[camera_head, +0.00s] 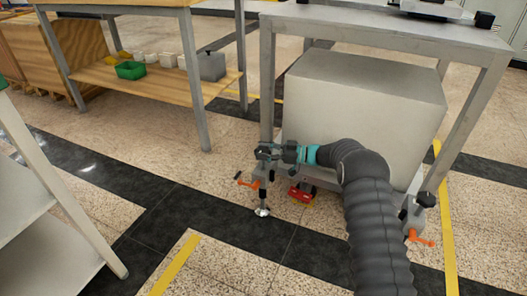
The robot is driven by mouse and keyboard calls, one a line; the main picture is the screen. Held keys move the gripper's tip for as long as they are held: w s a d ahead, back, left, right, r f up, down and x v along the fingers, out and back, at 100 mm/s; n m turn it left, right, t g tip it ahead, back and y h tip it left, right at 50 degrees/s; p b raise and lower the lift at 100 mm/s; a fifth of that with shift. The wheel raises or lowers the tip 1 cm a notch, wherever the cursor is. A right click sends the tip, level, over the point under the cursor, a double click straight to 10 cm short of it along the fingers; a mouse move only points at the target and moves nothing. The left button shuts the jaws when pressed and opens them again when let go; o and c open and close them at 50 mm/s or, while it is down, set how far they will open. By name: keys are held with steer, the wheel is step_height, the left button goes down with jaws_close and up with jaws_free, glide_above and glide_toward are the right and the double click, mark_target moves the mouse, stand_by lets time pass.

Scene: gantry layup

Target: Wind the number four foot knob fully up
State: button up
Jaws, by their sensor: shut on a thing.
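My gripper (267,153) is at the near left corner of the grey metal stand, at the end of my dark ribbed arm. It is shut on the foot knob there, which is mostly hidden by the fingers. Below it a threaded foot stem runs down to a pale foot pad (262,212) close to the floor; I cannot tell whether the pad touches it. An orange handle (248,184) sticks out left of the stem. A second black foot knob (425,198) with an orange handle (421,239) is at the near right corner, apart from my gripper. I can read no numbers on the feet.
The stand (380,22) holds a large grey block (350,105) under its top. A red part (301,194) sits low beside the held foot. A wooden-shelved bench (150,85) with a green bin (130,70) stands back left, a light rack (45,215) front left. Floor between is clear.

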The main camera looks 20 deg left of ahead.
steer(key=shift+r, duration=0.1)
steer(key=o, duration=1.2)
steer(key=shift+a, duration=0.1)
steer(key=shift+c, duration=0.2)
steer(key=w+d, duration=0.2)
steer(key=d, duration=1)
steer(key=shift+w, duration=0.2)
